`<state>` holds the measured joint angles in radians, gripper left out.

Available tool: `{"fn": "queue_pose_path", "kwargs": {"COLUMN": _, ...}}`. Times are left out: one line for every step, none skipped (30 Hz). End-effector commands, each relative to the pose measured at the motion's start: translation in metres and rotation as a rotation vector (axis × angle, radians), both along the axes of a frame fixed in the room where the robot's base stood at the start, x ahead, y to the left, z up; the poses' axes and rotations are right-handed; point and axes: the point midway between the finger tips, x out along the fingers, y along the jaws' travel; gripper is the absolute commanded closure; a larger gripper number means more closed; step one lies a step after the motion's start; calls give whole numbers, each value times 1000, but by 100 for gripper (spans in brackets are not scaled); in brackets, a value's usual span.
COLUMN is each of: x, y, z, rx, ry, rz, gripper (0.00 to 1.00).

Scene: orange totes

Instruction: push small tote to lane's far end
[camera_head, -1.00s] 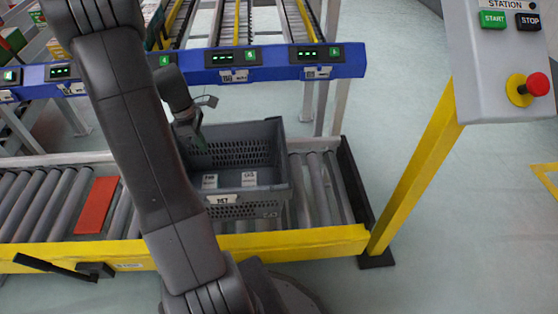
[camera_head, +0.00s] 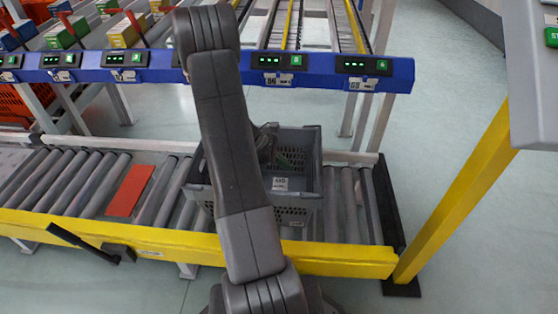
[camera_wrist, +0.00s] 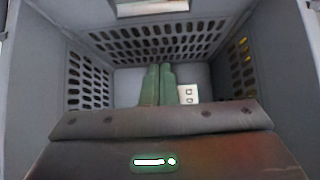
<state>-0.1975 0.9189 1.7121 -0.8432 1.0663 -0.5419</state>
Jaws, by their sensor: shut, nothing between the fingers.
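The small grey tote (camera_head: 302,205) stands on the roller lane (camera_head: 350,205), a short way from the black end stop at the right. My arm crosses in front of it and hides much of its left part. My gripper (camera_head: 284,165) is inside or just over the tote's open top. The wrist view looks down into the tote (camera_wrist: 88,80), with perforated walls around. There my gripper's two green fingers (camera_wrist: 158,72) are together and empty, with a white label or box (camera_wrist: 188,94) beside them. Whether the fingers touch a wall cannot be told.
A black end stop (camera_head: 388,205) closes the lane's right end. A red-orange plate (camera_head: 130,190) lies among the rollers at left. A yellow rail (camera_head: 340,258) runs along the front, and a blue shelf beam (camera_head: 215,68) behind. A yellow post (camera_head: 455,205) stands at right.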

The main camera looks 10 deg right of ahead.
Motion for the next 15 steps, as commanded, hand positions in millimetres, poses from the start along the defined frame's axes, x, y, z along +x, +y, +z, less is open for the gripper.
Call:
{"fn": "queue_pose_path", "kwargs": {"x": -3, "y": -9, "z": -13, "rx": -1, "ry": 2, "rz": -4, "gripper": 100}}
{"fn": "queue_pose_path", "kwargs": {"x": -4, "y": -14, "z": -18, "rx": 0, "ry": 2, "rz": -5, "gripper": 100}}
{"fn": "queue_pose_path", "kwargs": {"x": -4, "y": -19, "z": -24, "rx": 0, "ry": 1, "rz": -4, "gripper": 100}}
{"fn": "queue_pose_path", "kwargs": {"x": -5, "y": -24, "z": -28, "rx": 0, "ry": 1, "rz": -4, "gripper": 100}}
{"fn": "queue_pose_path", "kwargs": {"x": -6, "y": -28, "z": -32, "rx": 0, "ry": 2, "rz": -4, "gripper": 100}}
{"fn": "queue_pose_path", "kwargs": {"x": -7, "y": -34, "z": -30, "rx": 1, "ry": -1, "rz": -4, "gripper": 100}}
{"fn": "queue_pose_path", "kwargs": {"x": -8, "y": -39, "z": -29, "rx": 1, "ry": -2, "rz": -5, "gripper": 100}}
{"fn": "queue_pose_path", "kwargs": {"x": -9, "y": -43, "z": -29, "rx": 2, "ry": -2, "rz": -5, "gripper": 100}}
{"fn": "queue_pose_path", "kwargs": {"x": -10, "y": -48, "z": -28, "rx": 2, "ry": -2, "rz": -4, "gripper": 100}}
{"fn": "queue_pose_path", "kwargs": {"x": -10, "y": -52, "z": -28, "rx": 2, "ry": -2, "rz": -3, "gripper": 100}}
{"fn": "queue_pose_path", "kwargs": {"x": -11, "y": -54, "z": -28, "rx": 2, "ry": -1, "rz": -2, "gripper": 100}}
{"fn": "queue_pose_path", "kwargs": {"x": -11, "y": -57, "z": -27, "rx": 2, "ry": -2, "rz": -1, "gripper": 100}}
{"fn": "queue_pose_path", "kwargs": {"x": -12, "y": -59, "z": -27, "rx": 2, "ry": -1, "rz": -2, "gripper": 100}}
{"fn": "queue_pose_path", "kwargs": {"x": -12, "y": -61, "z": -27, "rx": 2, "ry": -1, "rz": -2, "gripper": 100}}
{"fn": "queue_pose_path", "kwargs": {"x": -13, "y": -63, "z": -27, "rx": 2, "ry": -1, "rz": -2, "gripper": 100}}
